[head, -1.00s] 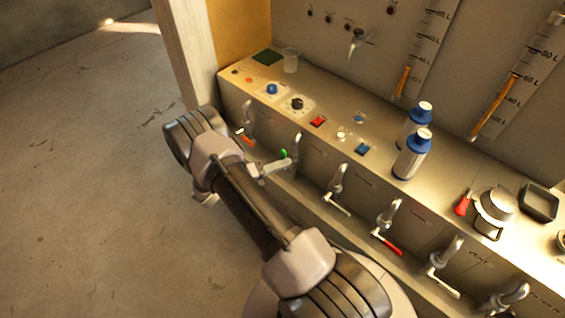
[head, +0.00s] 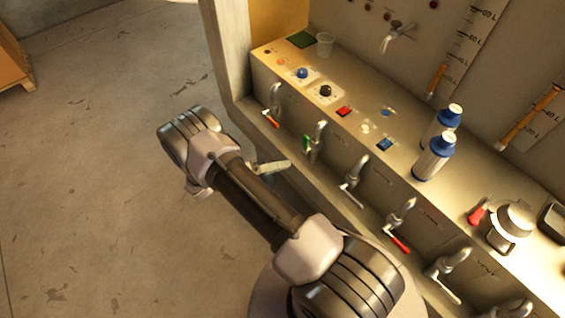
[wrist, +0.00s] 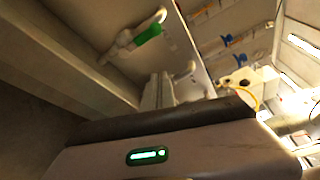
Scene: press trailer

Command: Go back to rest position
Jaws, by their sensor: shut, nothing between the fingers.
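My gripper (head: 284,165) shows in the head view as a pale slim shape beside my folded arm, left of the panel's front face. It looks shut and empty. In the wrist view the fingers (wrist: 159,92) stand together above the dark edge of my wrist. The closest tap, with a green handle (head: 307,143), is on the panel front, up and right of my gripper and apart from it. The green handle also shows in the wrist view (wrist: 148,34), above the fingers.
The counter (head: 290,62) carries two blue-capped bottles (head: 434,156), a clear cup (head: 325,44), coloured buttons and a lidded pot (head: 511,222). The concrete floor (head: 90,190) at left is clear.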

